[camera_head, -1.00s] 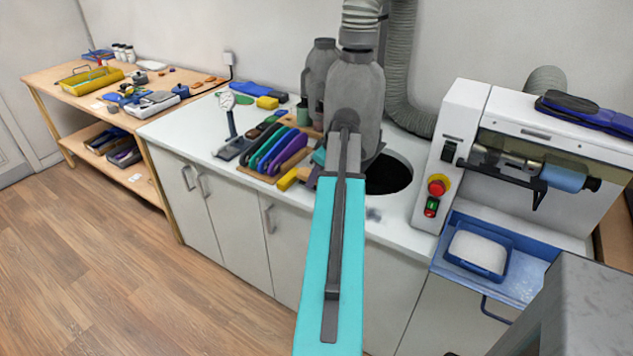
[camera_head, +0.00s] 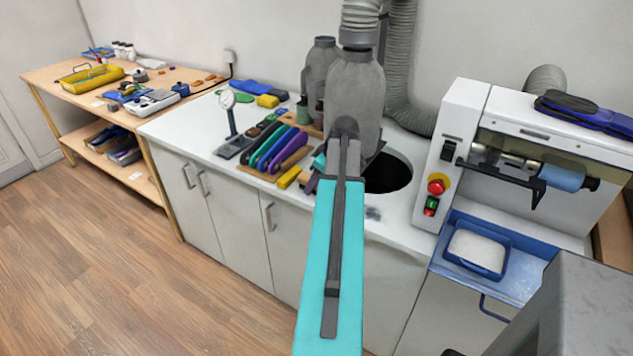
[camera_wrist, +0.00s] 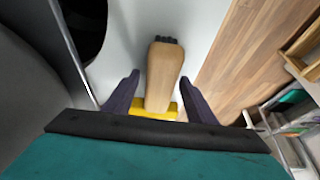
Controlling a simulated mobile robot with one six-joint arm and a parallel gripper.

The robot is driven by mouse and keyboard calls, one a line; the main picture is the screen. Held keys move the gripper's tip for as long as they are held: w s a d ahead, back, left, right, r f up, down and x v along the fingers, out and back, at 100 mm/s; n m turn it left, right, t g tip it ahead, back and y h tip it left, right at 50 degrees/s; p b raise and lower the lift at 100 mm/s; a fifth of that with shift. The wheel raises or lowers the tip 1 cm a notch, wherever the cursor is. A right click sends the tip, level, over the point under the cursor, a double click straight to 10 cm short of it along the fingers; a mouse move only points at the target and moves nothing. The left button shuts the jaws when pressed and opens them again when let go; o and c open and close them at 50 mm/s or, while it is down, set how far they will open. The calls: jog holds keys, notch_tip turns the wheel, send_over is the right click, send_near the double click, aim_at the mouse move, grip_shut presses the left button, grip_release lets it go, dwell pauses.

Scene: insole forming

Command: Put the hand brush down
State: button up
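The hand brush (camera_wrist: 163,78) shows in the wrist view as a pale wooden body with dark bristles at its far end. It lies between the two dark fingers of my gripper (camera_wrist: 160,88), over the white counter. The fingers stand apart, with a visible gap on the brush's left side; the right finger looks close to its edge. In the head view, my teal arm hides most of the gripper, and only a dark finger shows beside the counter's front edge. A yellow block (camera_wrist: 153,112) shows partly below the brush in the wrist view; it also shows in the head view (camera_head: 289,177).
The white counter (camera_head: 205,125) holds a rack of coloured tools (camera_head: 275,150) and a dial stand (camera_head: 231,125) left of my arm. A round dark opening (camera_head: 390,173) lies to the right, before a grinding machine (camera_head: 520,150). A wooden bench (camera_head: 75,105) stands far left.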

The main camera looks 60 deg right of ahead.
jog(key=b+v, duration=0.2)
jog(key=v, duration=1)
jog(key=shift+r, duration=0.2)
dwell(0.4)
dwell(0.7)
